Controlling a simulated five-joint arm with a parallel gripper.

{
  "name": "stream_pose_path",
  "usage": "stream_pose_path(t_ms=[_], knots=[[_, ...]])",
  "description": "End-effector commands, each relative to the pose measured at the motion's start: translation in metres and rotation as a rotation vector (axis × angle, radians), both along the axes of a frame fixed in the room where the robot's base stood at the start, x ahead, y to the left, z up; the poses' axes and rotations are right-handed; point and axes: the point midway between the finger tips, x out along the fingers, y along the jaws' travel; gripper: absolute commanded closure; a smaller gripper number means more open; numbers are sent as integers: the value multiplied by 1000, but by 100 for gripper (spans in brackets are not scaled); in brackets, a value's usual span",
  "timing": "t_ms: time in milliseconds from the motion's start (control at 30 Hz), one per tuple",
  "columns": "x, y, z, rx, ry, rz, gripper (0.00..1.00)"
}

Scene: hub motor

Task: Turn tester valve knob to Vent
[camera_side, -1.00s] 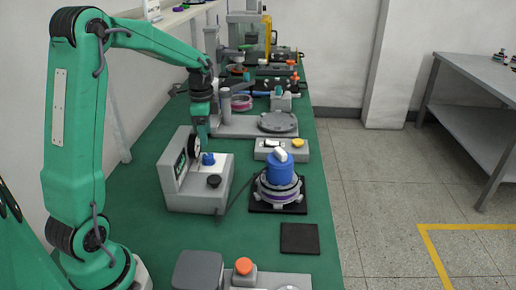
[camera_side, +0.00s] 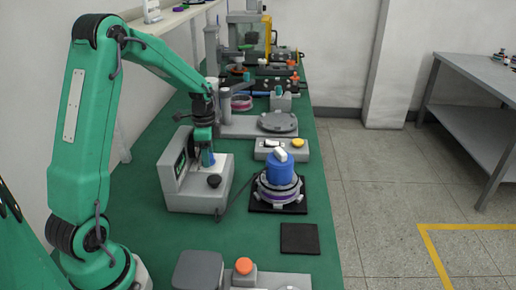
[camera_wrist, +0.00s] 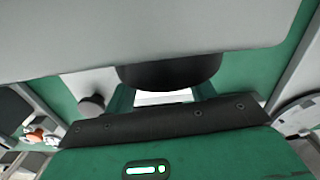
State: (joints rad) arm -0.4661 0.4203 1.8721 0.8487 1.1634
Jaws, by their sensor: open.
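The grey tester (camera_side: 190,200) stands on the green bench, with an upright back panel and a low base. A blue knob (camera_side: 208,159) sits on its base, partly hidden by my gripper. A black knob (camera_side: 214,181) is nearer the front of the base; it seems to show at left in the wrist view (camera_wrist: 92,106). My gripper (camera_side: 206,155) points down, open, with its fingers at the blue knob; I cannot tell whether they touch it. In the wrist view the green fingers (camera_wrist: 160,97) stand apart below a dark round part (camera_wrist: 170,72). Knob markings are not readable.
A hub motor with a blue top (camera_side: 280,170) stands on a black pad right of the tester, a cable between them. A grey box with a yellow button (camera_side: 298,143) lies behind. An empty black pad (camera_side: 300,239) lies in front.

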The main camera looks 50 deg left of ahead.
Motion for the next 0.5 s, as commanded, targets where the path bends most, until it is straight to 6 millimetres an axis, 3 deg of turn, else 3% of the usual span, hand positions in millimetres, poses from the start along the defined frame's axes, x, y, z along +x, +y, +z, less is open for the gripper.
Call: stream_pose_path(t_ms=[133, 367, 500], knots=[[0, 0, 0, 0, 0, 0, 45], [0, 0, 0, -1, 1, 0, 90], [0, 0, 0, -1, 1, 6, 90]])
